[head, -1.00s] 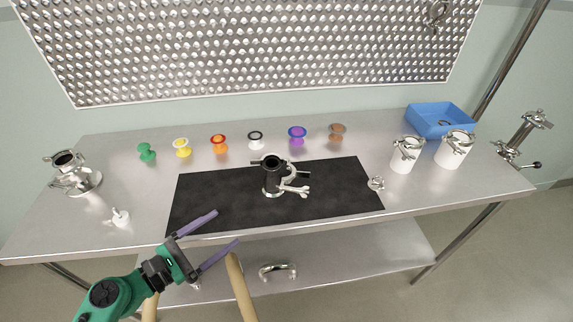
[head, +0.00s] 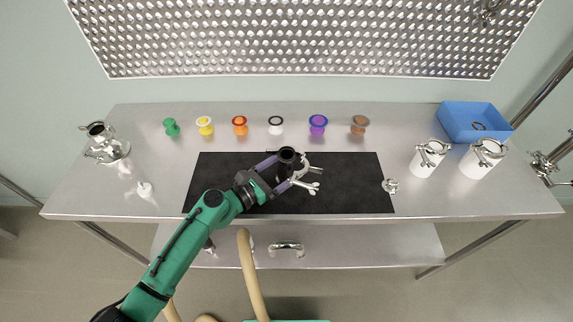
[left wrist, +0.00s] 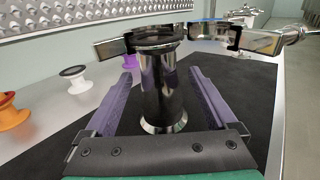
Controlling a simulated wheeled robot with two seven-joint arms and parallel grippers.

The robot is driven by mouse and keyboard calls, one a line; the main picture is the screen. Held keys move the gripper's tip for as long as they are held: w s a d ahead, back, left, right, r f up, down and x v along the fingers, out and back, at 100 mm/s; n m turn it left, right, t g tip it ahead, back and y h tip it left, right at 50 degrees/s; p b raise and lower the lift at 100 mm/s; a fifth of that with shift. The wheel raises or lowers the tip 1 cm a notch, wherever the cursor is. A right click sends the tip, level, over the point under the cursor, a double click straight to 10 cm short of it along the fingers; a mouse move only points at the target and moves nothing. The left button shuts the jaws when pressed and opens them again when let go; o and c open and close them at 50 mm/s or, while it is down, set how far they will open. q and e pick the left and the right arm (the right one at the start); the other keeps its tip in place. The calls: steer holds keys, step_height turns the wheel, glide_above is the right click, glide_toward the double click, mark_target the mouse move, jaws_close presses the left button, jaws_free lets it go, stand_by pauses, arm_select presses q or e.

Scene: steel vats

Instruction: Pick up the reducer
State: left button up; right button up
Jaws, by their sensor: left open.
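A shiny steel reducer (head: 287,161) stands upright on the black mat (head: 350,170). In the left wrist view the reducer (left wrist: 160,88) shows a round tube with a flared foot and a dark open top. A hinged clamp with a wing nut (head: 306,186) hangs open around its top. My left gripper (head: 288,170) is open, with its purple fingers on either side of the reducer. In the left wrist view the left gripper (left wrist: 163,72) has visible gaps between both fingers and the tube. My right gripper is not in view.
Several coloured flanged spools, one of them purple (head: 318,123), stand along the back. White-bodied vessels (head: 427,160) and a blue bin (head: 475,122) are at the right. A small steel fitting (head: 390,185) lies near the mat's right edge. A steel vessel (head: 106,145) stands at the left.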

arm_select(q)
steer(key=shift+w+d+f, duration=0.1)
